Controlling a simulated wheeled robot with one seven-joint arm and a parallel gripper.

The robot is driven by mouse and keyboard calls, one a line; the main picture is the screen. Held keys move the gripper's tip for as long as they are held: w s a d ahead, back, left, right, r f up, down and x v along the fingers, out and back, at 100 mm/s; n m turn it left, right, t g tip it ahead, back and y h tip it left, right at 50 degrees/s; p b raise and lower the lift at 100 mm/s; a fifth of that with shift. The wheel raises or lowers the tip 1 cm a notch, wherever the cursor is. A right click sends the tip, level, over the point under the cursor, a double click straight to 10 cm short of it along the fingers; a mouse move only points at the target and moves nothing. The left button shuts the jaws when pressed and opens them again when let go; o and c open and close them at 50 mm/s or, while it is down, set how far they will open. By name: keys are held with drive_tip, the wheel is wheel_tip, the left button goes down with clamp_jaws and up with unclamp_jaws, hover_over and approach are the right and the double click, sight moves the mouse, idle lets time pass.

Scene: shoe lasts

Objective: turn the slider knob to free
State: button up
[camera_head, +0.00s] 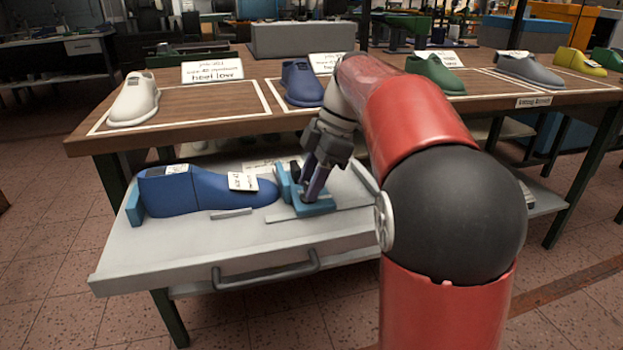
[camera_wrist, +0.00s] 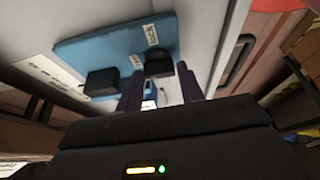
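The teal slider (camera_head: 316,207) sits on the grey pull-out drawer, at the toe of a blue shoe last (camera_head: 205,194). In the wrist view its blue plate (camera_wrist: 85,52) carries a black knob (camera_wrist: 158,66) and a second black block (camera_wrist: 102,83). One small label beside the knob reads LOCK; another small label is too blurred to read surely. My gripper (camera_head: 308,197) reaches down over the slider. In the wrist view my gripper (camera_wrist: 159,72) is open, with one dark finger on each side of the knob. Contact with the knob cannot be told.
The drawer (camera_head: 180,262) has a front handle (camera_head: 265,272). A teal block (camera_head: 134,204) stands at the last's heel. The wooden table (camera_head: 185,97) behind holds a white last (camera_head: 135,100), a blue last (camera_head: 301,84) and other lasts with cards. The drawer's front strip is clear.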

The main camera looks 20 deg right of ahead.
sight(326, 199)
drive_tip(key=o, duration=0.3)
drive_tip(key=shift+o, duration=0.2)
drive_tip(key=v, duration=0.7)
drive_tip(key=shift+r, duration=0.35)
drive_tip(key=shift+d, duration=0.15)
drive_tip(key=s+f+m, duration=0.1)
drive_tip(key=s+m, duration=0.2)
drive_tip(key=s+a+f+m+t+h, duration=0.1)
drive_tip(key=s+m, duration=0.2)
drive_tip(key=s, duration=0.1)
drive_tip(key=s+a+f+m+t, duration=0.1)
drive_tip(key=s+f+m, duration=0.1)
drive_tip(key=s, duration=0.1)
drive_tip(key=shift+s+a+m+h, duration=0.15)
drive_tip(key=shift+s+m+h, duration=0.15)
drive_tip(key=shift+m, duration=0.1)
drive_tip(key=s+a+f+m+t+h, duration=0.1)
drive_tip(key=s+f+m+t+h, duration=0.1)
drive_tip(key=s+f+m, duration=0.7)
wheel_tip(326, 199, down, 3)
drive_tip(key=s+t, duration=0.1)
drive_tip(key=s, duration=0.1)
drive_tip(key=shift+s+f+t+h, duration=0.2)
drive_tip(key=shift+s+t+h, duration=0.1)
drive_tip(key=shift+s+h, duration=0.1)
